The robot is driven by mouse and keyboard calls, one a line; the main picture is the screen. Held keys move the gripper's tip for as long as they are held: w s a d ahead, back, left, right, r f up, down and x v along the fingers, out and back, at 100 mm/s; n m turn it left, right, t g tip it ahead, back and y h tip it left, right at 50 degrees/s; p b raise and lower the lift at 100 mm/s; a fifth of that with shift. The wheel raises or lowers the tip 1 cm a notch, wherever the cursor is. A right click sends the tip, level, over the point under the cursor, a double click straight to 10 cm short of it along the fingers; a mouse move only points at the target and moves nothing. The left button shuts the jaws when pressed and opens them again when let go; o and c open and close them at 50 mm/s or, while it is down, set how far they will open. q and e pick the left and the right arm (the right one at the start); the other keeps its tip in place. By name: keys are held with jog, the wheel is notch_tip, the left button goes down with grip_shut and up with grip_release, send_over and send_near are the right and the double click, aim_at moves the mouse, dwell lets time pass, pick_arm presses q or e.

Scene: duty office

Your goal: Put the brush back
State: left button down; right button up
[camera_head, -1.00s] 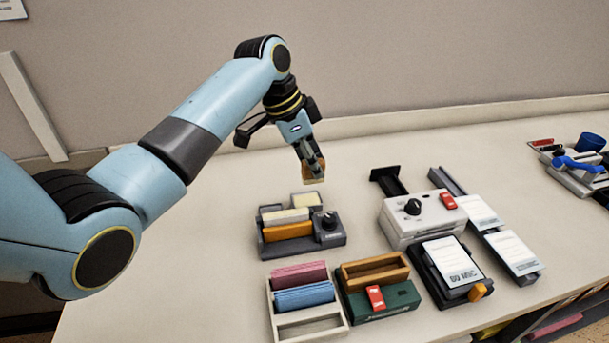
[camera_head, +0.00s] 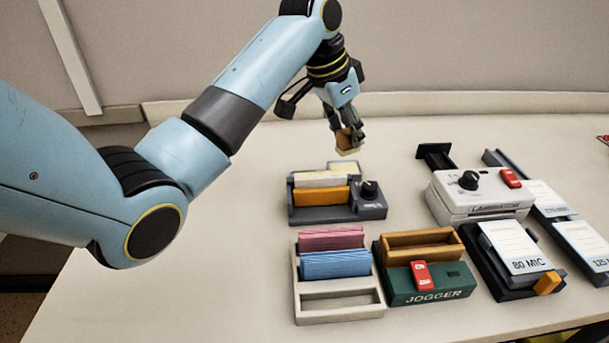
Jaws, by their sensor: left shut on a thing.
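My left gripper (camera_head: 347,136) is shut on a small brush (camera_head: 349,143) with a brown wooden body and a pale lower edge. It holds the brush in the air, above and behind the dark grey holder (camera_head: 340,214) with a black knob. In that holder stand a cream block (camera_head: 322,179) and an orange block (camera_head: 321,196). A pale, box-like part (camera_head: 344,167) shows at the holder's back, just below the brush in the picture. The fingers partly hide the brush. My right gripper is not in view.
A white tray (camera_head: 339,309) with pink and blue cards stands in front of the holder. A green jogger (camera_head: 433,290) with a wooden box is beside it. A white laminator (camera_head: 478,197) and pouch trays (camera_head: 492,281) stand to the right. The table's left side is clear.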

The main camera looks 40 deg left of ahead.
pick_arm(q)
jog(key=a+f, duration=0.2)
jog(key=a, duration=0.1)
jog(key=a+f+p, duration=0.1)
jog(key=a+f, duration=0.1)
jog(key=a, duration=0.1)
jog(key=a+f, duration=0.1)
jog(key=a, duration=0.3)
jog(key=shift+s+f, duration=0.3)
jog(key=shift+f, duration=0.1)
notch_tip(320, 180, down, 3)
jog(key=shift+f+p, duration=0.15)
jog(key=shift+p, duration=0.25)
jog(key=shift+f, duration=0.4)
jog(key=shift+f, duration=0.1)
jog(key=shift+f, duration=0.15)
jog(key=c, duration=1.1)
grip_release()
